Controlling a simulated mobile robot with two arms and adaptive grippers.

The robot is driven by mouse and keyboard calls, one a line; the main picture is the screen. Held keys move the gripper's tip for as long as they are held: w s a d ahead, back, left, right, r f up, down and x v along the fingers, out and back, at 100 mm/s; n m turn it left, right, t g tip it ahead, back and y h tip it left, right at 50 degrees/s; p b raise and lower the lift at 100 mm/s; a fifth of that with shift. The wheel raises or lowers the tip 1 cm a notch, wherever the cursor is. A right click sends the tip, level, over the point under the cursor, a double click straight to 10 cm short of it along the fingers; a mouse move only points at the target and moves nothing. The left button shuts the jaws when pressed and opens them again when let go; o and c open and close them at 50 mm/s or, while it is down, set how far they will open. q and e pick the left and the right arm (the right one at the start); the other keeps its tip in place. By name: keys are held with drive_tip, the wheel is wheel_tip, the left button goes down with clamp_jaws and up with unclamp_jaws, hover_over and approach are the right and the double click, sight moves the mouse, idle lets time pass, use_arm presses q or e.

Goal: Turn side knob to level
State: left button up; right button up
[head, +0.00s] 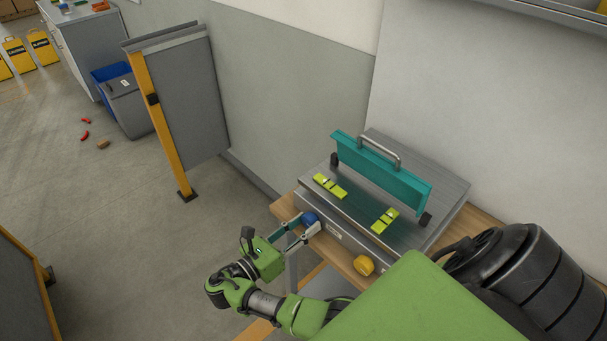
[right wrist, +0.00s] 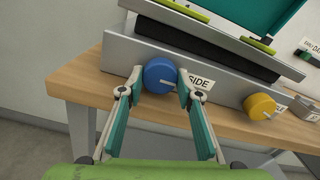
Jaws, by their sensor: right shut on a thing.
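The blue knob (head: 309,218) is on the front face of a grey metal device (head: 345,240) on a wooden bench. In the right wrist view the blue knob (right wrist: 160,74) has a pale pointer line running right and slightly down toward a label (right wrist: 199,83) reading "SIDE". My right gripper (right wrist: 160,83) is shut on the knob, one fingertip on each side; it also shows in the head view (head: 307,224). Two yellow-green levels (head: 330,186) (head: 385,220) lie on the device's top; their bubbles are too small to read. My left gripper is not in view.
A yellow knob (head: 363,265) sits further right on the same face. A teal plate (head: 380,172) with a metal handle stands on top. The wooden bench edge (right wrist: 75,85) runs below the knobs. A grey partition (head: 180,100) stands left, with open floor before it.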

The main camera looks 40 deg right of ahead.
drive_tip(key=shift+r+n+p, duration=0.4)
drive_tip(key=shift+n+p, duration=0.05)
drive_tip(key=shift+n, duration=0.05)
drive_tip(key=shift+f+n+p, duration=0.3)
drive_tip(key=shift+n+p, duration=0.2)
drive_tip(key=shift+n, duration=0.3)
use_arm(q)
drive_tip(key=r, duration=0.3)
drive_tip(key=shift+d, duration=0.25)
use_arm(e)
drive_tip(key=shift+d, duration=0.1)
drive_tip(key=o, duration=1.1)
drive_tip(key=shift+f, duration=0.1)
